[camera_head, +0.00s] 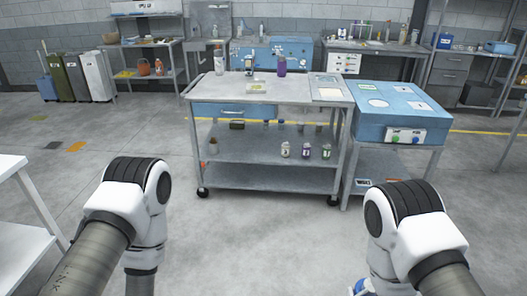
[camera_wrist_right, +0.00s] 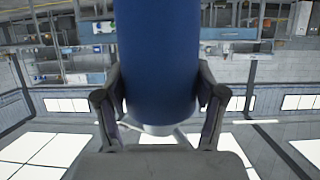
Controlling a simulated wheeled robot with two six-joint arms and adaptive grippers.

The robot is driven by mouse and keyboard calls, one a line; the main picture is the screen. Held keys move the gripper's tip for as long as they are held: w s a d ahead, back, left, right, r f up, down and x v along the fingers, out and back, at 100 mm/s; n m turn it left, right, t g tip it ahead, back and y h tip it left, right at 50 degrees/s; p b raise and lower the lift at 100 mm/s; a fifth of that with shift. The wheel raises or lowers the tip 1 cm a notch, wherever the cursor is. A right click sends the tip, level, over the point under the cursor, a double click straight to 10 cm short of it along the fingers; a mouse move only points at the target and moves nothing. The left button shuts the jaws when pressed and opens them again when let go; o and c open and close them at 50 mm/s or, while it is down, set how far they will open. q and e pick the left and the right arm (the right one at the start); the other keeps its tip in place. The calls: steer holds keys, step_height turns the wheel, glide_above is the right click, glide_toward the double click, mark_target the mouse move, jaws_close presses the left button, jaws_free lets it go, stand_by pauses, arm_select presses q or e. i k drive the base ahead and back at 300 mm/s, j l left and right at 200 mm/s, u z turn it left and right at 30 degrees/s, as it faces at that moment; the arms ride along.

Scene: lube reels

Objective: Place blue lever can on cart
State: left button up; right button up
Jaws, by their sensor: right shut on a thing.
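The blue can (camera_wrist_right: 157,50) fills the top middle of the right wrist view. My right gripper (camera_wrist_right: 160,88) is shut on it, one finger on each side. The can's lever and full shape are not visible. In the head view a little blue shows at the bottom edge under my right arm; I cannot tell whether it is the can. The grey cart (camera_head: 262,179) stands ahead, apart from my right arm, with a blue drawer and lower shelves. My left gripper is below the head view.
The cart top holds a silver can (camera_head: 249,72), a purple bottle (camera_head: 282,67), a white-blue bottle (camera_head: 219,68) and a tray (camera_head: 257,87). Several small bottles stand on its middle shelf. A blue-topped box (camera_head: 395,106) adjoins its right side. The floor before it is clear.

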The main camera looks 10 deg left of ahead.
mark_target(242, 90)
steer(key=i+l+u, duration=0.25)
steer(key=i+u, duration=0.15)
steer(key=i, duration=0.55)
steer(key=i+l+u, duration=0.4)
steer(key=i, duration=0.5)
steer(key=i+l+u, duration=0.4)
steer(key=i+l, duration=0.4)
steer(key=l, duration=0.05)
